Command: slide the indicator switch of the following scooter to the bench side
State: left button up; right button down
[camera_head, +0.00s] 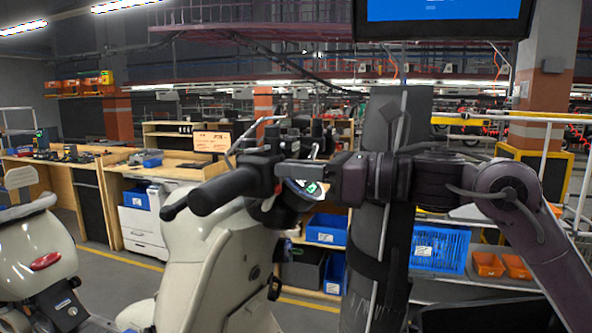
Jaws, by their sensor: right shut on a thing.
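A cream scooter (200,245) stands in front of me, its handlebar turned toward me. Its black handlebar grip (222,192) points to the lower left, with a dark switch housing (264,172) at its inner end. My right gripper (282,170) reaches in from the right. Its fingertips are at the inner side of the housing, shut on the small indicator switch there. The switch itself is hidden by the fingers, so its position cannot be read. The round instrument display (305,188) shows just below the gripper. My left gripper is not in view.
Another cream scooter (35,245) with a red tail light stands at the left. Wooden workbenches (110,185) line the left and back. A dark upright column stands close behind my right wrist. Blue bins (440,248) and orange bins (488,264) sit on a rack at the right.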

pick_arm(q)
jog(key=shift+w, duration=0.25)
pick_arm(e)
jog(key=shift+w+d+r, duration=0.1)
jog(key=shift+w+d, duration=0.2)
jog(key=shift+w, duration=0.3)
jog(key=c, duration=1.8)
grip_release()
jog(key=o, duration=0.4)
jog(key=shift+w, duration=0.2)
jog(key=shift+s+a, duration=0.1)
jog(key=shift+s, duration=0.1)
